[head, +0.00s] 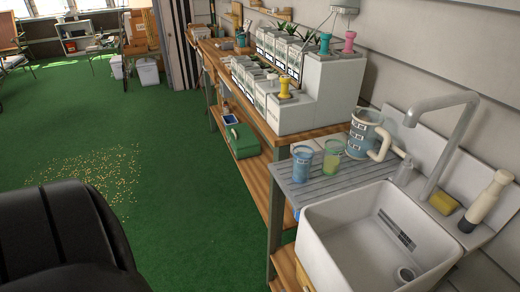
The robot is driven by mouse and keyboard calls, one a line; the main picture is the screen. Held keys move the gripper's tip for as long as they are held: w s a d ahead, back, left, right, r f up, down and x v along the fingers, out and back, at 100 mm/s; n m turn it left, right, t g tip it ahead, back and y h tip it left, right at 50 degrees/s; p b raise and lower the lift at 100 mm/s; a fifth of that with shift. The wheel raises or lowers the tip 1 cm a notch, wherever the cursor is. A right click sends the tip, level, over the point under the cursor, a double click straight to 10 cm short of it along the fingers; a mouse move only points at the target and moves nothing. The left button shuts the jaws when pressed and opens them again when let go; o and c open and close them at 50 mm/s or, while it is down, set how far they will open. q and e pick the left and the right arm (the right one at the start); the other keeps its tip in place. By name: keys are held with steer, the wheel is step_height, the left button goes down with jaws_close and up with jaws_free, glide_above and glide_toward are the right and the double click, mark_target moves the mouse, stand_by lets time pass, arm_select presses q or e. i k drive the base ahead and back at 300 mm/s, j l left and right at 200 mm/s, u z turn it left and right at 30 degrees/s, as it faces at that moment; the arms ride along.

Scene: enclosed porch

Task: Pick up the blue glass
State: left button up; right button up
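The blue glass (302,166) stands upright on the grey ribbed drainboard (350,178), near its left end, just behind the sink. A yellow-green glass (332,160) stands close to its right. A larger blue-grey pitcher with a cream handle (364,134) stands behind the two glasses, further right. Neither of my grippers shows in the head view. Nothing holds the blue glass.
The white sink (340,232) is in front of the drainboard, with a grey faucet (440,140), a sponge (443,203) and a cream bottle (487,202) at right. A wooden shelf (300,137) with white planter boxes runs behind. Green floor is open at left.

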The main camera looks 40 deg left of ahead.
mark_target(303, 155)
steer(key=i+u, duration=0.15)
steer(key=u, duration=1.05)
